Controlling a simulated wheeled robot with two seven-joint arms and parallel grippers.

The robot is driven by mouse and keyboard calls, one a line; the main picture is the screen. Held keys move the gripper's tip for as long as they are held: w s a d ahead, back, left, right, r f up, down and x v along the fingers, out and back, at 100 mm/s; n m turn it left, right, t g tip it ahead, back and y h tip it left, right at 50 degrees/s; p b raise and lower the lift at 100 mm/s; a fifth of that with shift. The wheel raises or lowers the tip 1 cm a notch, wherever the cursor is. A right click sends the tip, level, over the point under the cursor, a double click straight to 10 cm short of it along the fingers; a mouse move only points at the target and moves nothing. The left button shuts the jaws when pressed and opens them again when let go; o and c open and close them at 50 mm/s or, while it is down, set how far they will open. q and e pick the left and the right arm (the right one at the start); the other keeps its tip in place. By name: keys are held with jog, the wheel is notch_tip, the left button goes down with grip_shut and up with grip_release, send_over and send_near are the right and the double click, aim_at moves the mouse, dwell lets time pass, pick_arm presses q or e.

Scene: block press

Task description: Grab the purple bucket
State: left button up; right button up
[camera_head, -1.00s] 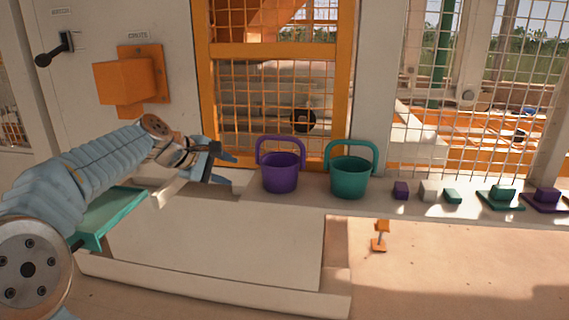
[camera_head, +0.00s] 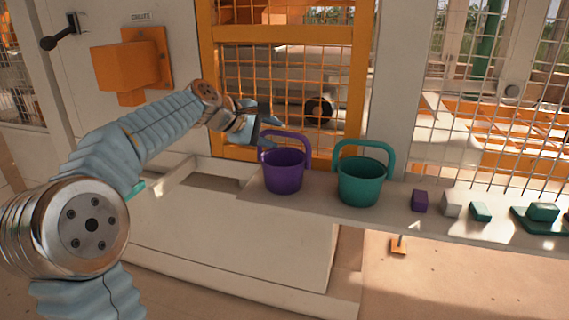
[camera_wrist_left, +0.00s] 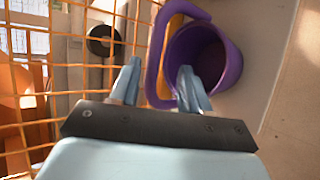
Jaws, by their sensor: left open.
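The purple bucket (camera_head: 284,174) stands upright on the pale ledge (camera_head: 325,196), with its handle (camera_head: 285,134) raised. My left gripper (camera_head: 268,130) is open at the left side of that handle, above the bucket's rim. In the left wrist view the open fingers (camera_wrist_left: 158,75) show one on each side of the raised handle (camera_wrist_left: 154,62), with nothing clamped. One fingertip overlaps the mouth of the bucket (camera_wrist_left: 215,62) in that view. I cannot tell whether a finger touches the handle. My right gripper is not in view.
A teal bucket (camera_head: 360,184) stands close to the right of the purple one. Several small purple, white and teal blocks lie farther right along the ledge. An orange-framed wire mesh (camera_head: 285,90) stands right behind the buckets. An orange box (camera_head: 125,68) is on the left wall.

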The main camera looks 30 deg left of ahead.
aim_at(281, 133)
pick_arm(q)
jog(key=x, duration=0.3)
jog(key=r+p+x, duration=0.1)
jog(key=x, duration=0.1)
jog(key=shift+w+d+f, duration=0.1)
jog(key=shift+w+d, duration=0.1)
jog(key=shift+d, duration=0.2)
jog(key=shift+w+f, duration=0.2)
jog(key=shift+w, duration=0.1)
jog(key=shift+c, duration=0.4)
grip_shut()
